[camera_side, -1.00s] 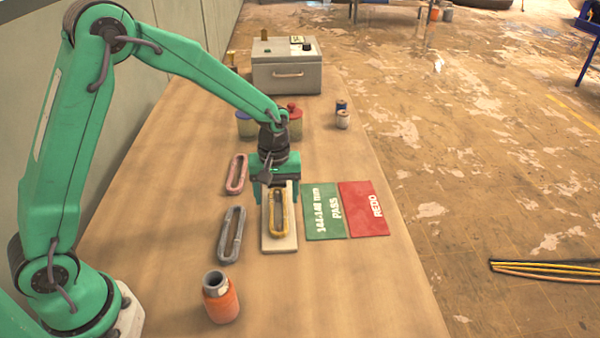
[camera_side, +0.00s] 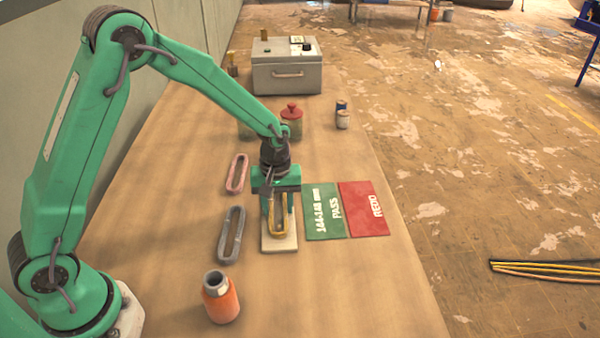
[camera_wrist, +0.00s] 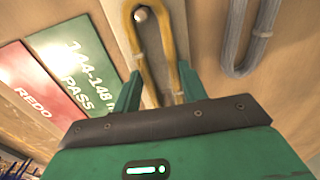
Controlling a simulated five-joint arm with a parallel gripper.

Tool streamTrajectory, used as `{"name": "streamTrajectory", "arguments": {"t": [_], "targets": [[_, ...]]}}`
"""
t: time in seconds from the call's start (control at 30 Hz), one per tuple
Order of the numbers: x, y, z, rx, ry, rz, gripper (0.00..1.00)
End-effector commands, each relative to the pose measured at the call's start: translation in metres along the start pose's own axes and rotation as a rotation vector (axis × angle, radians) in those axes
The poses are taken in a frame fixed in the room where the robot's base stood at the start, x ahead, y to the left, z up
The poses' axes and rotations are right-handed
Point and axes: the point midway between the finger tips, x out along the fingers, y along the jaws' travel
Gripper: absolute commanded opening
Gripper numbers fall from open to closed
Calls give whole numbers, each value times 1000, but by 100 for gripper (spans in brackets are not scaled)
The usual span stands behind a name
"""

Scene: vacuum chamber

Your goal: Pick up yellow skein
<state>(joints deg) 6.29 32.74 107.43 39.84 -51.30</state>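The yellow skein (camera_side: 284,222) is a long narrow loop lying on a pale board (camera_side: 279,245). It also shows in the wrist view (camera_wrist: 176,45), with a pale round peg (camera_wrist: 141,14) inside one end of the loop. My gripper (camera_side: 279,208) is open and points down over the skein's far half. In the wrist view the fingers of my gripper (camera_wrist: 158,90) are on either side of the skein, the right one close to its strand. I cannot tell whether that finger touches. The gripper partly hides the skein's far end in the side view.
A pink skein (camera_side: 237,174) and a grey skein (camera_side: 231,234) lie to the left. A green PASS card (camera_side: 325,211) and a red REDO card (camera_side: 363,208) lie right of the board. An orange bottle (camera_side: 221,298) stands in front. Jars (camera_side: 291,122) and a grey box (camera_side: 287,68) are behind.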

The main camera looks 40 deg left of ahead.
Motion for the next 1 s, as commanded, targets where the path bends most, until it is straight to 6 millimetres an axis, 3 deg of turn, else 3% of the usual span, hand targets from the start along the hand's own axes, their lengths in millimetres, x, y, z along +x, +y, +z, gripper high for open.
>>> {"name": "streamTrajectory", "arguments": {"t": [0.03, 0.1, 0.17, 0.57, 1.0], "targets": [[0, 0, 0, 0, 0, 0, 32], [0, 0, 0, 0, 0, 0, 20], [0, 0, 0, 0, 0, 0, 16], [-9, 1, 0, 0, 2, 2, 16], [-69, 1, -1, 0, 3, 3, 16]]}}
